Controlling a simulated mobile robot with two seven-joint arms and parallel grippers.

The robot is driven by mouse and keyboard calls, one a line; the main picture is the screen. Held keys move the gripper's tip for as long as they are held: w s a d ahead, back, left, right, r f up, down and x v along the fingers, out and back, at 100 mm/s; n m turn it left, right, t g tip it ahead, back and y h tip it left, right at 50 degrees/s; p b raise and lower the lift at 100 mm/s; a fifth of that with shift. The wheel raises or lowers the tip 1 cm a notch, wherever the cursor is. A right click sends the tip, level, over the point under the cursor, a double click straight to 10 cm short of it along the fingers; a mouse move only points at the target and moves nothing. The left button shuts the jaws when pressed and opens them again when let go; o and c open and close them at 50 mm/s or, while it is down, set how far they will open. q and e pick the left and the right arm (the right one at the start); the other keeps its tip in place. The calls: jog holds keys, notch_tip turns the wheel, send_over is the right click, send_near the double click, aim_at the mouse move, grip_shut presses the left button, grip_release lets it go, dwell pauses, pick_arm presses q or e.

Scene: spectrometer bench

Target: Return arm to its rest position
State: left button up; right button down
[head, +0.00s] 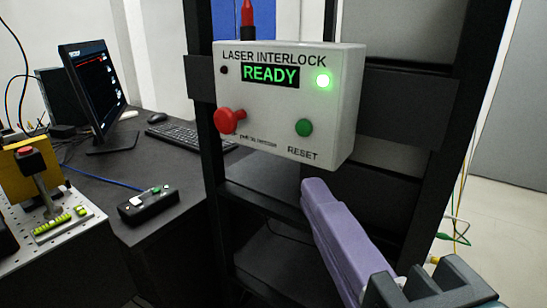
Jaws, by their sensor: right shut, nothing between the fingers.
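My right gripper (318,196) comes in from the lower right with its purple fingers pressed together and nothing between them. Its tips are just below the laser interlock box (342,110) and appear apart from it. The white box is on a black rack. Its display (270,75) reads READY, and a green light (323,81) glows beside it. A red knob (229,120) is at the lower left of its face, and a green RESET button (304,127) is at the lower right. My left gripper is out of view.
Black rack posts (415,215) stand around the box. On the dark bench at left are a monitor (92,90), a keyboard (185,135), a small black control box (148,205) and a perforated plate (75,235) with a yellow device. Loose cables hang at right; open floor lies beyond.

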dwell(0.5)
jog(key=d+m+g+h+p, duration=0.5)
jog(key=d+m+p, duration=0.1)
jog(key=d+m, duration=0.4)
jog(key=s+d+f+m+g+y+p, duration=0.2)
jog(key=s+d+m+g+p, duration=0.2)
jog(key=s+m+g+p, duration=0.65)
jog(key=s+r+n+p, duration=0.1)
jog(key=r+p, duration=1.6)
jog(key=r, duration=0.1)
jog(key=s+r+n+t+p, duration=0.1)
jog(key=s+r+p, duration=0.1)
jog(key=r+p, duration=1.4)
jog(key=v, duration=0.3)
jog(key=shift+p, duration=0.35)
jog(key=shift+w+n, duration=0.15)
jog(key=shift+n, duration=0.1)
